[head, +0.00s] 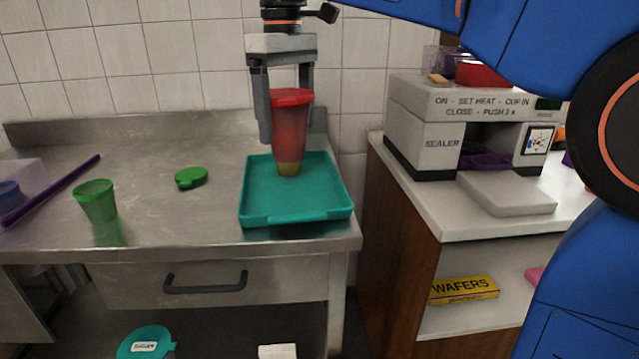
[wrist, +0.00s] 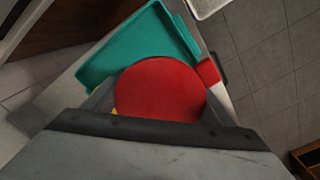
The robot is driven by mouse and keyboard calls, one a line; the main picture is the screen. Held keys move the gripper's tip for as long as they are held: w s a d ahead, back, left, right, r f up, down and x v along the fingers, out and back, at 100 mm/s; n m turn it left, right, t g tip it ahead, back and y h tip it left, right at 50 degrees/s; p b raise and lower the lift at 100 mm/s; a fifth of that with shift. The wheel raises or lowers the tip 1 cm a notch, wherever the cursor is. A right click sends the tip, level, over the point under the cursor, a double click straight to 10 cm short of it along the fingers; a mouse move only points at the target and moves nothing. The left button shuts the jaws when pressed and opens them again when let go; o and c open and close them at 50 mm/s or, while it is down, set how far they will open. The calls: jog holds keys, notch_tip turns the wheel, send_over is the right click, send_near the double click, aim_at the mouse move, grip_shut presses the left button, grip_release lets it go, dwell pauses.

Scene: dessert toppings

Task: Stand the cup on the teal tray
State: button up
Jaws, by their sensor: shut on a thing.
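The cup (head: 289,140) is red and translucent with a red lid and a yellowish bottom. It is upright over the teal tray (head: 260,214), near the tray's back half. I cannot tell whether its bottom touches the tray. My gripper (head: 285,115) points down from above and is shut on the cup's upper part. In the wrist view the cup's red lid (wrist: 160,90) fills the space between the fingers, with the teal tray (wrist: 118,48) beyond it. The lid hides the rest of the cup there.
The sealer machine (head: 440,142) stands on the right counter, across a gap. The tray looks otherwise empty.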

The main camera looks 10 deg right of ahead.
aim_at(292, 142)
jog(key=f, duration=0.4)
jog(key=shift+d+f, duration=0.35)
jog(key=shift+d, duration=0.05)
jog(key=shift+f, duration=2.6)
jog(key=shift+f, duration=0.15)
jog(key=o, duration=1)
jog(key=shift+a, duration=0.1)
notch_tip(292, 142, up, 12)
jog(key=shift+r, duration=0.15)
